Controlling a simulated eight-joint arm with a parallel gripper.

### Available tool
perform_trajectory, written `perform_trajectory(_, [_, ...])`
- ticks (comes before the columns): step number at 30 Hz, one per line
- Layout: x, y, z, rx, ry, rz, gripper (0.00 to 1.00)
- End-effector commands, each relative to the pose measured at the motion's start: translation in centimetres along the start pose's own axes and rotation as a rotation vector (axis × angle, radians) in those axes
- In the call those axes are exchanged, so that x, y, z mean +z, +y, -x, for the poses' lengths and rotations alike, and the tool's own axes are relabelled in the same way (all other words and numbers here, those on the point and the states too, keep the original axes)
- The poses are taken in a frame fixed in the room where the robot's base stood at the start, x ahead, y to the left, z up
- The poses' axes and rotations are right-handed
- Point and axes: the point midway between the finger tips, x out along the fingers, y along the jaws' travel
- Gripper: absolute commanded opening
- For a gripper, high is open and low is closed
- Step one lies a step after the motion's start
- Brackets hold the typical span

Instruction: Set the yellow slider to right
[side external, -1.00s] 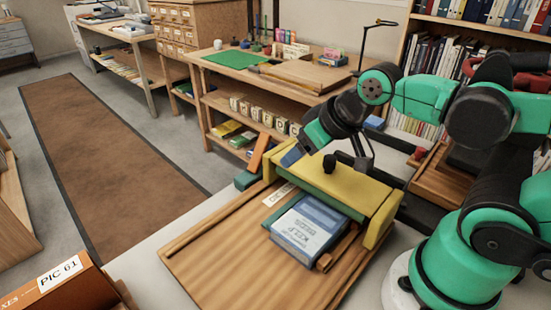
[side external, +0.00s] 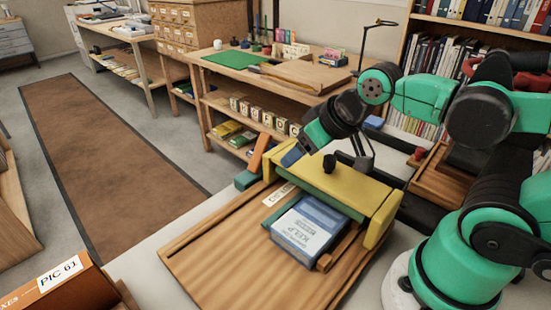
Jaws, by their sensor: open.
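The yellow slider (side external: 345,187) is a broad yellow bridge across the far part of a wooden board (side external: 215,262). A dark knob (side external: 330,163) stands up on its top near the far edge. My gripper (side external: 360,162) is open, pointing down just behind and to the right of the knob, with thin black fingers. I cannot tell whether a finger touches the knob or slider.
An orange box labelled PIC 61 (side external: 62,284) is at the near left. An orange piece (side external: 259,152) leans beside the slider's left end. A wooden workbench (side external: 235,92) stands behind. The board's left part is clear.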

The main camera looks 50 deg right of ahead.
Motion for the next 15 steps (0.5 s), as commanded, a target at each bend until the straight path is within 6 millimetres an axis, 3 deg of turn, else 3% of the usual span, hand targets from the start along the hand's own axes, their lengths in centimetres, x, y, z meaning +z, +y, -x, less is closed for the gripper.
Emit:
perform_trajectory(11, [0.0,0.1,0.1,0.003,-0.012,0.016,0.63])
perform_trajectory(15, [-0.2,1.4,0.7,0.011,-0.147,0.183,0.63])
